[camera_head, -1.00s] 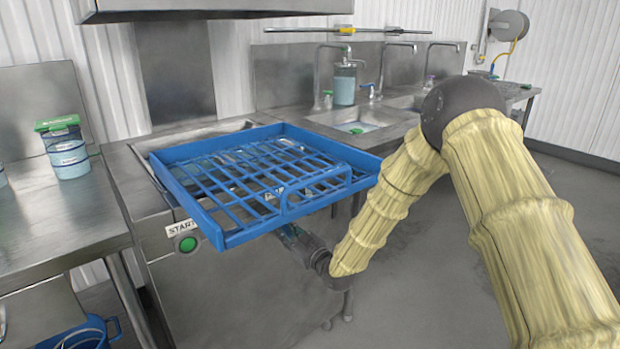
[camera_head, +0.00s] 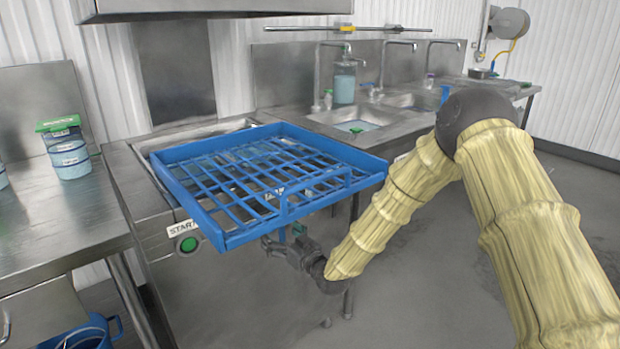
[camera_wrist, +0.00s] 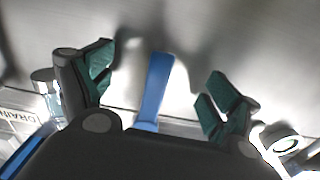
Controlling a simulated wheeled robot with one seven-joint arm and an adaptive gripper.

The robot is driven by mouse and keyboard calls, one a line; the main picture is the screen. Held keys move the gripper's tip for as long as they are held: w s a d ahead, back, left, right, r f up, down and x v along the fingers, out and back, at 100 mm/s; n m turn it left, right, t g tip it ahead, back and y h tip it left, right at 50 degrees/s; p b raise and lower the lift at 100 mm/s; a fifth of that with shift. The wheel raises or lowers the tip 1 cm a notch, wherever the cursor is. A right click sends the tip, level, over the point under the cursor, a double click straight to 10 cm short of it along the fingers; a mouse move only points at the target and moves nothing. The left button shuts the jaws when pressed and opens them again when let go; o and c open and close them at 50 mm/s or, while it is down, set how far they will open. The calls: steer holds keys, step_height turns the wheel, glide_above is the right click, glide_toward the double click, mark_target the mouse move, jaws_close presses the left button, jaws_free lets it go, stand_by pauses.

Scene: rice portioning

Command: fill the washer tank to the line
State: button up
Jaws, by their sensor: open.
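The washer is a steel cabinet (camera_head: 225,295) with a green START button (camera_head: 188,244). A blue slatted rack (camera_head: 232,240) lies over its open top and hides most of the tank; no fill line can be made out. My gripper (camera_head: 281,240) is low in front of the cabinet, just under the rack's front edge. In the wrist view my gripper (camera_wrist: 160,72) is open, with its green-padded fingers spread on either side of a blue lever (camera_wrist: 154,92). The fingers stand apart from the lever. A DRAIN label (camera_wrist: 22,120) shows at the left.
Sinks (camera_head: 355,127) with taps and a large bottle (camera_head: 344,82) are behind. A blue bucket (camera_head: 85,335) is at lower left. The floor at right is clear.

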steer(key=p+v, duration=0.1)
steer(key=v, duration=0.7)
stand_by(0.7)
